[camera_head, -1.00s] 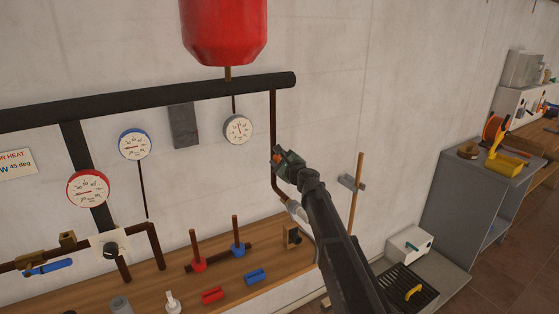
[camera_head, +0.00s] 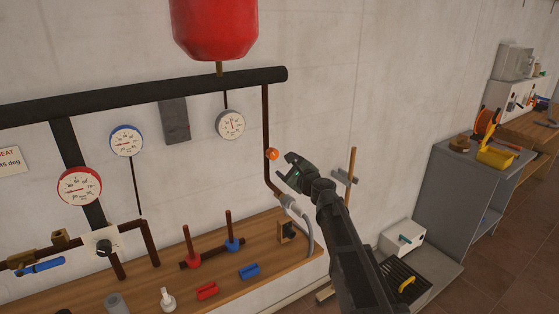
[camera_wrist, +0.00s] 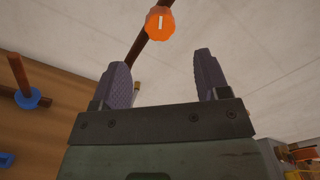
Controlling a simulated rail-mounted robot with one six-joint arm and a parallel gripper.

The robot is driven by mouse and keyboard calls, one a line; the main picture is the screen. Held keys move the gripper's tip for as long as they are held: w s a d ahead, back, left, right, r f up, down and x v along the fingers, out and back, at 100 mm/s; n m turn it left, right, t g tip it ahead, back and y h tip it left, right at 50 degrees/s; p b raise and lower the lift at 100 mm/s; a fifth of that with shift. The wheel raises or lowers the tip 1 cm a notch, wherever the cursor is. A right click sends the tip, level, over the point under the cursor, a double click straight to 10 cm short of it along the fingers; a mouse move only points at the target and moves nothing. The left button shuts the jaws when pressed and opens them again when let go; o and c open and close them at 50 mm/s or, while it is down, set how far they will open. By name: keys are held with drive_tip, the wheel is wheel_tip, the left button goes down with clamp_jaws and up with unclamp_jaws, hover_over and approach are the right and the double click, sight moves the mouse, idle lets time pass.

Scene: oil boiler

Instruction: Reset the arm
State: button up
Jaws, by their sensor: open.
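My gripper (camera_head: 287,169) is open and empty in front of the white wall, in the head view. Its two dark fingers (camera_wrist: 163,80) stand wide apart in the wrist view, with nothing between them. An orange round knob (camera_head: 272,154) sits on the dark vertical pipe (camera_head: 265,120), just left of my gripper and apart from it. In the wrist view the orange knob (camera_wrist: 159,23) shows beyond the fingertips, with a white mark on its face.
A wooden bench (camera_head: 205,280) below carries red and blue valves and fittings. A grey hose (camera_head: 306,228) hangs close beneath my gripper. Gauges, a thick black pipe (camera_head: 150,98) and a red tank (camera_head: 215,28) are at upper left. A grey cabinet (camera_head: 452,200) stands right. The wall above my gripper is clear.

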drive_tip(key=shift+s+d, duration=0.15)
drive_tip(key=shift+s, duration=0.05)
drive_tip(key=s+f+n+g+h, duration=0.1)
drive_tip(key=s+f+n+g, duration=0.4)
drive_tip(key=s+n, duration=0.3)
drive_tip(key=s+f+n+g, duration=0.5)
drive_tip(key=s+f+n, duration=0.1)
drive_tip(key=s+n, duration=0.2)
drive_tip(key=s+d+f+n+g+h, duration=0.2)
drive_tip(key=s+d+f+h, duration=0.1)
drive_tip(key=s+d, duration=0.6)
drive_tip(key=s+d+f+n+g+h, duration=0.2)
drive_tip(key=s+d+h, duration=0.4)
drive_tip(key=s+d, duration=0.4)
drive_tip(key=shift+s+d+f+g+h, duration=0.3)
drive_tip(key=shift+s+f, duration=0.05)
drive_tip(key=shift+f, duration=0.3)
drive_tip(key=shift+a, duration=0.1)
